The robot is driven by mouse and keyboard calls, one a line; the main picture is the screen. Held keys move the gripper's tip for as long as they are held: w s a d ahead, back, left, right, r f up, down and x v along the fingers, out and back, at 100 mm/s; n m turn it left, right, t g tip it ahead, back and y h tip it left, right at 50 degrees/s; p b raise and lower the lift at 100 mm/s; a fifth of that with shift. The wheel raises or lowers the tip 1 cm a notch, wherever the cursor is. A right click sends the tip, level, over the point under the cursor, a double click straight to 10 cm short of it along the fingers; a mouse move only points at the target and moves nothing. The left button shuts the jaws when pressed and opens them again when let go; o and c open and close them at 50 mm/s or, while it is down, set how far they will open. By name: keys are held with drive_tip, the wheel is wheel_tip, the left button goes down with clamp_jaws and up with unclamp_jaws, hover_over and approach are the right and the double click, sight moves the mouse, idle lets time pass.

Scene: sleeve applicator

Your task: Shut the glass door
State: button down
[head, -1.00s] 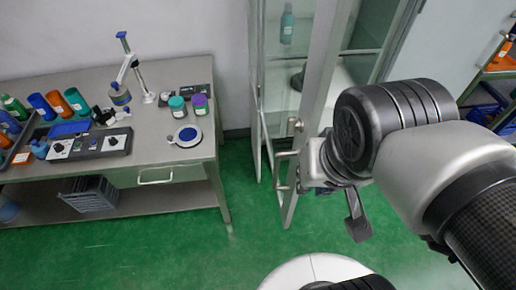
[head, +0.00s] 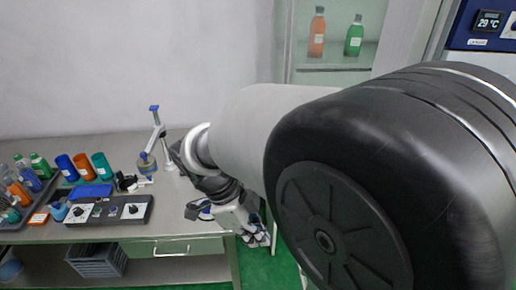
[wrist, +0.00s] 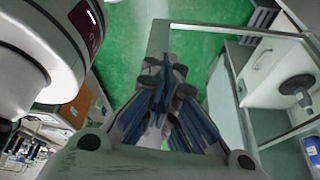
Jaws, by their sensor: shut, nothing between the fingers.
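The glass door shows in the wrist view as a grey-framed pane, its frame (wrist: 240,29) crossing above my fingertips with green floor behind it. My gripper (wrist: 165,75) is shut and empty there, close to the frame; I cannot tell whether it touches. In the head view my gripper (head: 258,236) is low, beside the right end of the bench, and my arm hides the door. The glass cabinet (head: 334,77) stands behind my arm, its upper shelf holding an orange bottle (head: 317,33) and a green bottle (head: 354,36). The wrist view shows a black round object (wrist: 297,85) inside it.
The metal bench (head: 190,215) stands at the left, with a control box (head: 110,210), a blue-topped stand (head: 158,125) and several coloured bottles. A grey crate (head: 97,260) is below it. A blue unit with a display (head: 488,21) is at the upper right.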

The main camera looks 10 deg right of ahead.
drive_tip(key=s+d+f+b, duration=0.1)
drive_tip(key=d+f+b, duration=0.2)
drive_tip(key=d+f, duration=0.4)
drive_tip(key=shift+s+x, duration=0.2)
drive_tip(key=shift+x, duration=0.9)
drive_tip(key=shift+a, duration=0.1)
